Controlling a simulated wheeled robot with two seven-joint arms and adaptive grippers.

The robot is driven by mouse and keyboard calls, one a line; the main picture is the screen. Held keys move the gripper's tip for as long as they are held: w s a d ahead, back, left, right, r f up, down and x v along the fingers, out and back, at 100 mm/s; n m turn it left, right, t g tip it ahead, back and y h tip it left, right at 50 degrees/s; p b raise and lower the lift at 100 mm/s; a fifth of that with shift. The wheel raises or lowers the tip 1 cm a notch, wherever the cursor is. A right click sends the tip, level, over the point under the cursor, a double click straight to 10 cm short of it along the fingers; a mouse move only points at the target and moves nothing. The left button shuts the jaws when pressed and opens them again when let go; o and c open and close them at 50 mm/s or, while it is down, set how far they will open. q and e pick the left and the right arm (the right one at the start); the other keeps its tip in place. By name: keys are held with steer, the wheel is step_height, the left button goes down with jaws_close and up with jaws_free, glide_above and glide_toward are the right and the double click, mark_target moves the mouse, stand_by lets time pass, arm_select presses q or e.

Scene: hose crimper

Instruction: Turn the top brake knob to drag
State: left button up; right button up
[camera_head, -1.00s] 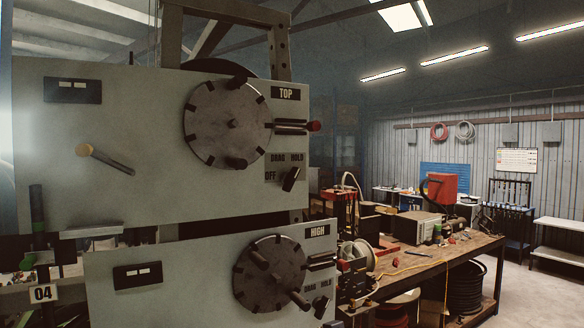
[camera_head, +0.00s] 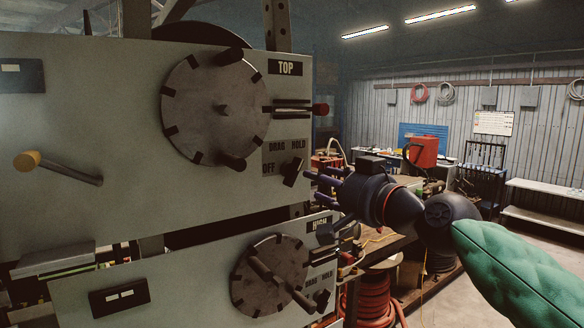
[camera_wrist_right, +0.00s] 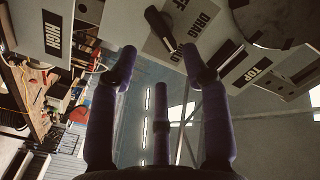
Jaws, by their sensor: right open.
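The top brake knob (camera_head: 292,172) is a small dark lever knob on the upper grey panel, below the TOP label and beside the marks OFF, DRAG and HOLD. It sits tilted, its upper end leaning right toward HOLD; which end is its pointer I cannot tell. In the right wrist view the knob (camera_wrist_right: 160,28) shows near the top, beyond the fingertips. My right gripper (camera_head: 318,200) is open and empty, just right of the knob and apart from it. In the right wrist view its fingers (camera_wrist_right: 160,65) are spread. My left gripper is not in view.
A large slotted disc (camera_head: 214,108) and a red-tipped lever (camera_head: 320,109) are above the knob. The lower HIGH panel has another disc (camera_head: 270,275) and a similar knob (camera_head: 321,299). A cluttered workbench stands behind my right arm.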

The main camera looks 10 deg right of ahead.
mark_target(298, 174)
steer(key=p+x, duration=0.1)
steer(key=x, duration=0.6)
steer(key=shift+w+a+f+p, duration=0.1)
steer(key=shift+w+p, duration=0.15)
steer(key=shift+p, duration=0.1)
steer(key=shift+w+a, duration=0.15)
steer(key=shift+w, duration=0.6)
steer(key=shift+a, duration=0.1)
steer(key=c, duration=0.9)
